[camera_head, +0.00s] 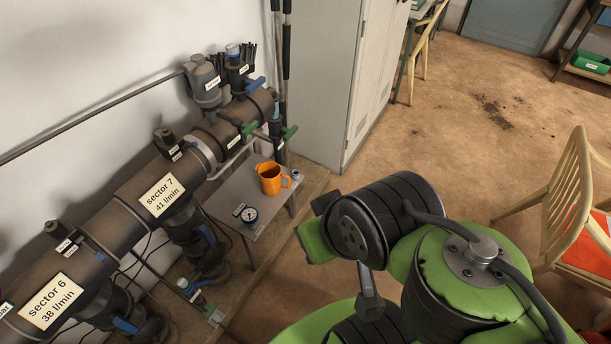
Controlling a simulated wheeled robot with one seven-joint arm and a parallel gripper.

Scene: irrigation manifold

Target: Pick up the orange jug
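The orange jug (270,180) stands upright on a small grey metal table (228,207) beside the large pipe manifold. Its handle points to the right. My arm, green and black, fills the lower right of the head view, with its nearest visible part to the right of the small table and apart from the jug. Nothing is seen touching the jug. The gripper's fingers cannot be made out in this view.
A pressure gauge (250,215) and a small container (297,175) are also on the table. The manifold (130,195) with valves runs along the wall at left. A grey cabinet (335,80) stands behind. A wooden chair (568,190) is at right. Open floor (450,140) lies between.

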